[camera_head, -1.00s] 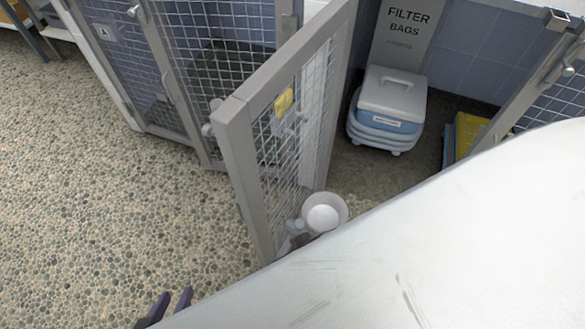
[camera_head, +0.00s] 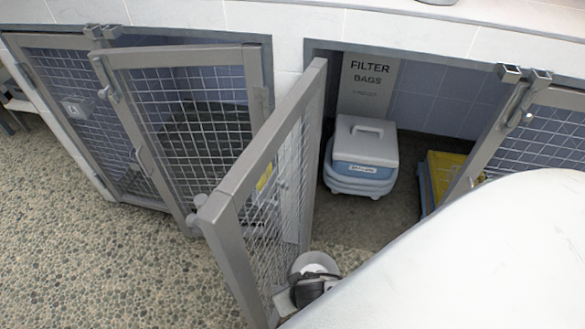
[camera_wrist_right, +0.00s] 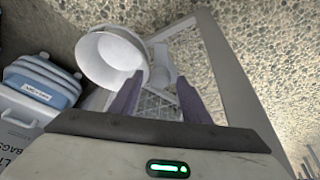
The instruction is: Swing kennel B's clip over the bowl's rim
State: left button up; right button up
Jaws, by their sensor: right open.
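A pale bowl (camera_head: 314,263) sits low beside the open mesh door (camera_head: 262,185), whose label cannot be read here. In the right wrist view the bowl (camera_wrist_right: 112,57) is at upper left, its mouth partly facing the camera. A pale fitting (camera_wrist_right: 163,68) beside its rim looks like the clip; whether it crosses the rim cannot be told. My right gripper (camera_wrist_right: 157,92) is open, its purple fingers either side of the view to that fitting, nothing seen gripped. The left finger overlaps the bowl's edge in view. In the head view a dark part of this gripper (camera_head: 308,290) partly covers the bowl.
A blue-and-white box (camera_head: 362,160) and a yellow item (camera_head: 447,172) stand in the open bay by a "FILTER BAGS" sign (camera_head: 366,82). Kennel A (camera_head: 75,107) and another mesh door (camera_head: 187,125) are at left. Pebbled floor (camera_head: 90,255) is clear at lower left.

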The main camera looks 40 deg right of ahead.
jog(key=shift+w+f, duration=0.1)
jog(key=shift+f, duration=0.15)
